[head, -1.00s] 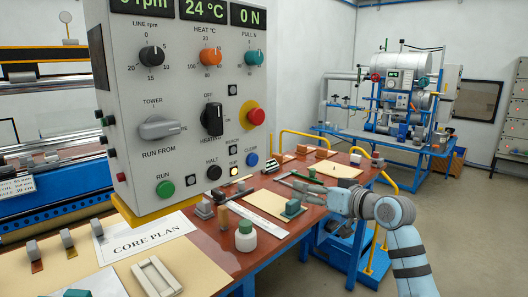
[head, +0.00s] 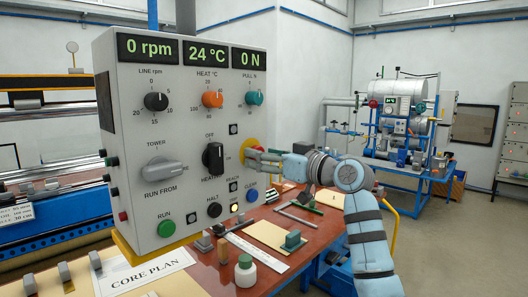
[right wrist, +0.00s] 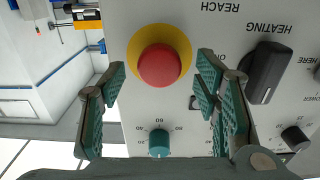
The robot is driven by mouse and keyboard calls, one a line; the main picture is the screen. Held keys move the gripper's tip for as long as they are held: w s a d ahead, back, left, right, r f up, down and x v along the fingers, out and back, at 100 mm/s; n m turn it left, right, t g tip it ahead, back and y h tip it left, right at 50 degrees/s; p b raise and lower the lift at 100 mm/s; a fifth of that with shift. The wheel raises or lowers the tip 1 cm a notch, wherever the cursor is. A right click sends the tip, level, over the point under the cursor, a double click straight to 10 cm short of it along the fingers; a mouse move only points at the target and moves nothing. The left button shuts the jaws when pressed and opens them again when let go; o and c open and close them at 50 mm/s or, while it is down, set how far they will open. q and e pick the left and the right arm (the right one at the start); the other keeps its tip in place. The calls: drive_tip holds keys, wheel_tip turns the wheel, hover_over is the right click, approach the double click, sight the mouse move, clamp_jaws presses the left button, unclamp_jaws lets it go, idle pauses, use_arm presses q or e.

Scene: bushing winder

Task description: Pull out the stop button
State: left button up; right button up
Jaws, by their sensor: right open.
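The stop button is a red mushroom knob (right wrist: 159,65) on a round yellow plate (right wrist: 184,45), on the face of the grey control panel (head: 184,100). My right gripper (head: 255,158) is open and points at the panel. In the right wrist view the knob appears between the two green-padded fingertips, with space on both sides. I cannot tell how far the tips reach along it. My left gripper is not in view.
Close to the button are the black heating knob (head: 213,157), the teal pull knob (head: 253,97) and the blue clear button (head: 251,195). Open floor lies to the right.

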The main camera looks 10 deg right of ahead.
drive_tip(key=shift+w+a, duration=0.2)
drive_tip(key=shift+w, duration=0.2)
clamp_jaws()
drive_tip(key=shift+s+d+f, duration=0.1)
drive_tip(key=shift+s+d, duration=0.15)
drive_tip(key=shift+s, duration=0.2)
drive_tip(key=shift+c, duration=2)
unclamp_jaws()
drive_tip(key=shift+d, duration=0.15)
drive_tip(key=o, duration=0.4)
drive_tip(key=shift+s, duration=0.1)
